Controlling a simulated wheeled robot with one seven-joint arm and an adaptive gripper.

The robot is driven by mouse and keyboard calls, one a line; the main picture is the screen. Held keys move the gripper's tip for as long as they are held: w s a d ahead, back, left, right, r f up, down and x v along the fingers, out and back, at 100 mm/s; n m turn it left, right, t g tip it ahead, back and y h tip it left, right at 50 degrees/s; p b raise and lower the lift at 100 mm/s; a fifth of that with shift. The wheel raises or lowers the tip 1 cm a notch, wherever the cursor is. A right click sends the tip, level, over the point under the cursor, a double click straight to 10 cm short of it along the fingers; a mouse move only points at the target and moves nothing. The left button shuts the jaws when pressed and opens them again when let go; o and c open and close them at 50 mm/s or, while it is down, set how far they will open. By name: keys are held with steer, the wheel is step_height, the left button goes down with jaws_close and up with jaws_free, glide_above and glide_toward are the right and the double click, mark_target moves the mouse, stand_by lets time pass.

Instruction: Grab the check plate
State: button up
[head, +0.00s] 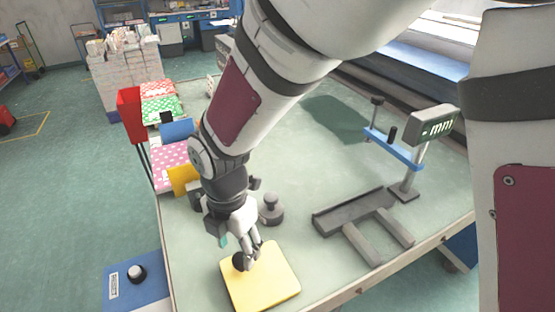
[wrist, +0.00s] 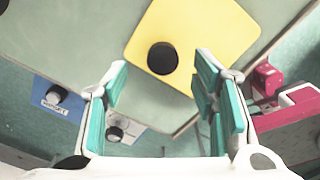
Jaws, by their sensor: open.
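A yellow plate (head: 268,282) with a black round knob (head: 240,261) lies flat near the table's front left edge; it looks like the check plate. In the wrist view the plate (wrist: 205,30) shows beyond the fingers, its knob (wrist: 162,58) between the two fingertips in the picture. My gripper (head: 250,250) is pointing down over the plate, close to the knob. It also shows in the wrist view (wrist: 160,65), with its teal finger pads wide apart and nothing held. I cannot tell whether the fingertips are level with the knob or above it.
A grey knobbed weight (head: 270,210) stands just behind the plate. A dark forked fixture (head: 352,212) and a gauge stand (head: 433,125) are to the right. Colored fabric stacks (head: 160,100) lie at the back left. A blue button box (head: 133,280) stands left of the table.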

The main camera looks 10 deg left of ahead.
mark_target(240, 259)
steer(key=shift+d+f+p, duration=0.1)
steer(key=shift+f+p, duration=0.6)
steer(key=shift+f, duration=2.15)
jaws_close()
